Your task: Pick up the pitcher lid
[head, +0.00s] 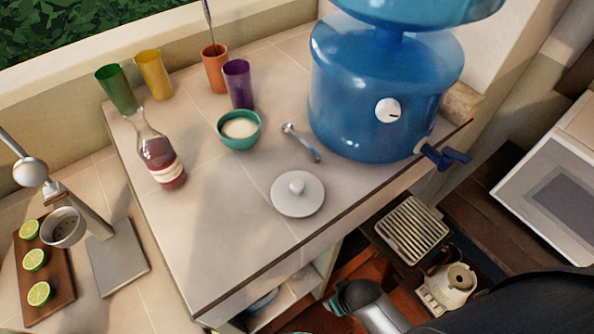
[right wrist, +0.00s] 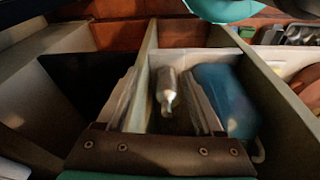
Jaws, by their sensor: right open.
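The pitcher lid (head: 297,193), a pale grey disc with a round knob, lies flat near the front edge of the tiled counter in the head view. No pitcher is recognisable near it. My right gripper (right wrist: 160,74) is open in the right wrist view, its two fingers apart in front of shelf compartments. A silver bottle-shaped thing shows between the fingers, seemingly beyond them and not held. The lid is not seen in the wrist view. In the head view part of my arm is low at the right, below the counter edge and away from the lid. My left gripper is not seen.
A metal utensil (head: 301,143), a teal bowl (head: 239,130) and a big blue dispenser (head: 362,95) stand behind the lid. A bottle (head: 160,155) and several cups stand further left. Counter left of the lid is clear. Compartment dividers (right wrist: 262,90) flank my right gripper.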

